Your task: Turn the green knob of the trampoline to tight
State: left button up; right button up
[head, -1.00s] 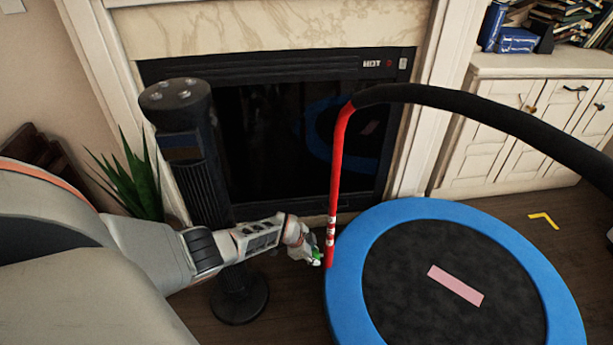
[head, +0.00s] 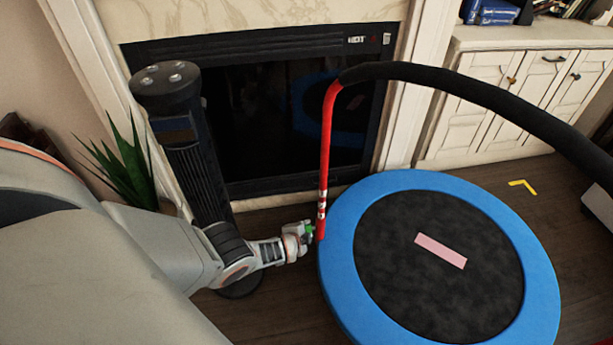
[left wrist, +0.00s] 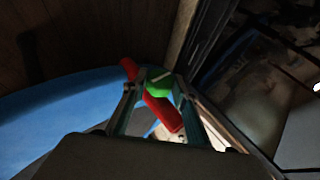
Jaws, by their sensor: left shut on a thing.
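The trampoline has a blue rim (head: 341,245), a dark mat with a pink patch, and a red upright post (head: 325,150) leading to a black padded handlebar. My left gripper (head: 307,231) is at the lower part of the red post, on its left side. The green knob (head: 311,230) shows as a small green spot at the fingertips. In the left wrist view the green knob (left wrist: 159,82) sits between the two fingers, beside the red post (left wrist: 162,110). The gripper is shut on the knob. The knob's pointer and markings are too small to read. My right gripper is not in view.
A dark tower-shaped appliance (head: 190,150) stands behind my left arm, close to it. A fireplace (head: 290,130) is behind the trampoline. A potted plant (head: 130,170) is at the left, and white cabinets (head: 520,100) are at the back right.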

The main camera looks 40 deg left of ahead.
pick_arm(q)
jog(key=shift+d, duration=0.15)
dwell(0.3)
jog(key=o, duration=1.1)
jog(key=shift+r, duration=0.1)
